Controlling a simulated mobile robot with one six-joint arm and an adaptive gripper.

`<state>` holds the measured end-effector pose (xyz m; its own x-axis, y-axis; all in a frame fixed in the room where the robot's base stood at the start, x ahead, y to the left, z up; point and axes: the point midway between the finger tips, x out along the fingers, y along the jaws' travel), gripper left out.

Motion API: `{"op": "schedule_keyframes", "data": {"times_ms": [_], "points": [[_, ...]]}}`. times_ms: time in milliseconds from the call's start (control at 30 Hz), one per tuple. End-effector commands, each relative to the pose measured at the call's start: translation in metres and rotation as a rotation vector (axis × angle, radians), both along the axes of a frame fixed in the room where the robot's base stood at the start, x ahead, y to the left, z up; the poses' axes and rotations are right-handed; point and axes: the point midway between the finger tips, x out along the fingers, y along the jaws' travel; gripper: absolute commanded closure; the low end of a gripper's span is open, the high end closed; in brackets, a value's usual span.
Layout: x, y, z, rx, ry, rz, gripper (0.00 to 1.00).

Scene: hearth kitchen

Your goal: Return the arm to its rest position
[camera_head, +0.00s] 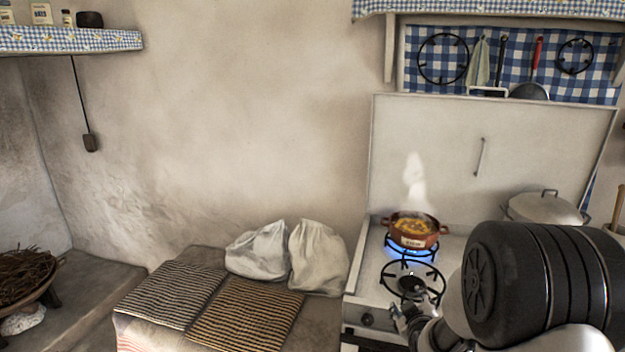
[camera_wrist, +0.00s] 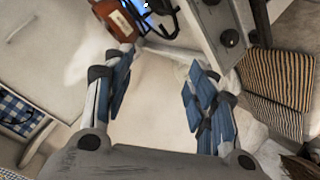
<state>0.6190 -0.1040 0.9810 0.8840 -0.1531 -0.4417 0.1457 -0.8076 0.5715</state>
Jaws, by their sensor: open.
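My gripper (camera_head: 408,318) is in front of the stove at the lower right of the head view, near the front burner, with my dark arm joint beside it. In the wrist view my gripper (camera_wrist: 160,88) shows its two blue-padded fingers spread apart, with nothing between them. A brown pot (camera_head: 414,232) of yellow-orange food stands upright on the lit rear burner, steam rising from it. The same pot (camera_wrist: 118,20) shows at the top of the wrist view, apart from the fingers. My arm hides part of the stove's right side.
A lidded pale pot (camera_head: 545,208) stands at the stove's back right. The raised stove lid (camera_head: 430,150) stands behind. Two striped cloths (camera_head: 245,318) and two white sacks (camera_head: 318,258) lie on the counter to the left. A basket of twigs (camera_head: 25,280) is at far left.

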Motion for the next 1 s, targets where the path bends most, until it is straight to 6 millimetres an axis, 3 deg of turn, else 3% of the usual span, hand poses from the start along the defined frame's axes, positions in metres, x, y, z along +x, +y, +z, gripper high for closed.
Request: {"op": "schedule_keyframes", "data": {"times_ms": [33, 100, 267, 433, 700, 800, 900, 1000], "points": [[-0.009, 0.009, 0.024, 0.036, 0.020, -0.005, 0.48], [-0.027, 0.020, 0.045, 0.094, 0.071, -0.020, 0.48], [-0.082, 0.045, 0.086, 0.218, 0.189, -0.066, 0.48], [-0.159, 0.069, 0.119, 0.336, 0.315, -0.130, 0.48], [-0.299, 0.095, 0.139, 0.480, 0.512, -0.261, 0.48], [-0.338, 0.100, 0.138, 0.510, 0.566, -0.303, 0.48], [-0.364, 0.103, 0.136, 0.529, 0.603, -0.333, 0.48], [-0.377, 0.103, 0.135, 0.537, 0.623, -0.349, 0.48]]}}
